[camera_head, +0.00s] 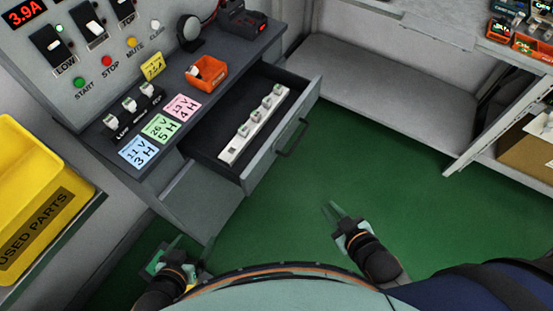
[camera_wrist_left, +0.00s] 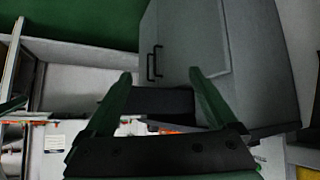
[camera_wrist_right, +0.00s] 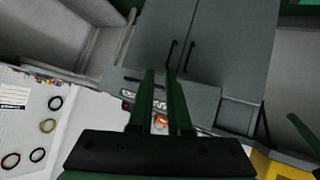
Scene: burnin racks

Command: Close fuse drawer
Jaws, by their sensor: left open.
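The grey fuse drawer (camera_head: 262,168) stands pulled out of the dark-topped bench in the head view. A white strip with several fuse-like blocks (camera_head: 240,142) lies inside. The drawer's dark handle (camera_head: 293,139) is on its front. My left gripper (camera_head: 172,250) is open and empty at the lower left, below the bench and apart from the drawer. My right gripper (camera_head: 333,209) is over the green floor, in front of the drawer and apart from the handle. Its fingers are close together with a narrow gap, with nothing between them, as the right wrist view (camera_wrist_right: 160,75) also shows.
An orange bin (camera_head: 207,75) and coloured label cards (camera_head: 160,127) sit on the bench top. A yellow used-parts bin (camera_head: 35,190) is at the left. A grey shelf (camera_head: 370,90) stands behind at the right. The green floor (camera_head: 400,180) in front of the drawer is clear.

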